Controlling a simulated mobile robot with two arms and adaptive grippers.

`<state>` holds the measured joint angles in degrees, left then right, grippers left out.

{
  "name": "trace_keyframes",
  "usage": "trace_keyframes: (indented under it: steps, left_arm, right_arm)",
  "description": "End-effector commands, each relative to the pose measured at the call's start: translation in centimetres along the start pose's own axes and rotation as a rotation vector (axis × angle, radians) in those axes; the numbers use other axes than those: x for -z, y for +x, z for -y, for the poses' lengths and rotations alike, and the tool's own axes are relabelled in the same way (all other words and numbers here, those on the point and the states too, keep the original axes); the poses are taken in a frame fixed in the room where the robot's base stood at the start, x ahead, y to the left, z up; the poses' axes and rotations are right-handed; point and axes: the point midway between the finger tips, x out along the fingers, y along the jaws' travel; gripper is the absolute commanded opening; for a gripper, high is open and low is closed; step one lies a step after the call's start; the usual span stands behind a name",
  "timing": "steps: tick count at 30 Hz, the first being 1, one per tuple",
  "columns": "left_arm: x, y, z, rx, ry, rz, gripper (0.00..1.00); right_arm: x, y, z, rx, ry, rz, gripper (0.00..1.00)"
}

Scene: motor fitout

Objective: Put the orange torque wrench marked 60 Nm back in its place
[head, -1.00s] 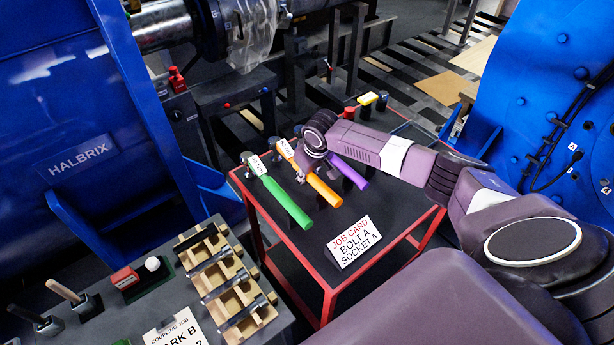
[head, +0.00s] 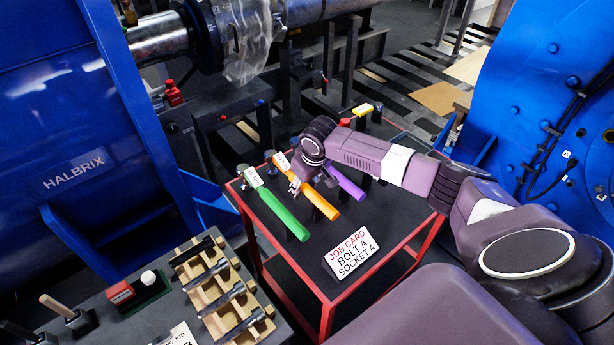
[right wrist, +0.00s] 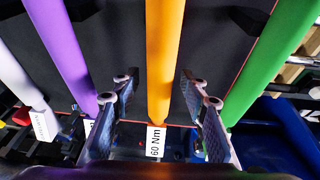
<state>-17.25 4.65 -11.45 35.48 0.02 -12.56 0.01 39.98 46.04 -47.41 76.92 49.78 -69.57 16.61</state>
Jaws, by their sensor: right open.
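The orange torque wrench (head: 318,203) lies on the red-framed cart between a green wrench (head: 281,213) and a purple wrench (head: 346,184). In the right wrist view the orange wrench (right wrist: 164,60) runs between the two fingers, with its white "60 Nm" label (right wrist: 156,141) near the gripper. My right gripper (right wrist: 158,88) is open around it, with a gap visible on both sides. In the head view my right gripper (head: 297,186) is at the orange wrench's label end, partly hidden by its own wrist. My left gripper is not in view.
A job card (head: 351,255) stands on the cart (head: 300,266). A wooden rack (head: 222,290) with dark tools is on the bench at lower left. A pale-handled wrench (right wrist: 22,75) shows beyond the purple one in the wrist view. Blue machines stand on both sides.

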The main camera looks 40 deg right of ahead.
Motion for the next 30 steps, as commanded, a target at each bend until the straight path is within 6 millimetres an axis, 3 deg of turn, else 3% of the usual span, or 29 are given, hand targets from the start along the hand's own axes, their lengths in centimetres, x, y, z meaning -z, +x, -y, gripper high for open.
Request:
trace_keyframes:
  steps: [6, 12, 18, 30]
  left_arm:
    - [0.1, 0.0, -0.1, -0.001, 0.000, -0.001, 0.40]
    - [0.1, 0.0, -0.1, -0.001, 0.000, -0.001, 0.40]
    - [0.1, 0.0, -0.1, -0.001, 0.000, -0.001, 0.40]
    - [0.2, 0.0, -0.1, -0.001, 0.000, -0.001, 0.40]
  right_arm:
    - [0.1, -4.9, -0.1, 0.000, -0.002, -0.005, 0.41]
    - [0.2, -8.3, -0.1, 0.000, 0.000, -0.006, 0.41]
    - [0.1, -9.6, 0.0, 0.001, -0.001, -0.004, 0.41]
    - [0.1, -9.6, 0.0, 0.001, 0.000, -0.004, 0.41]
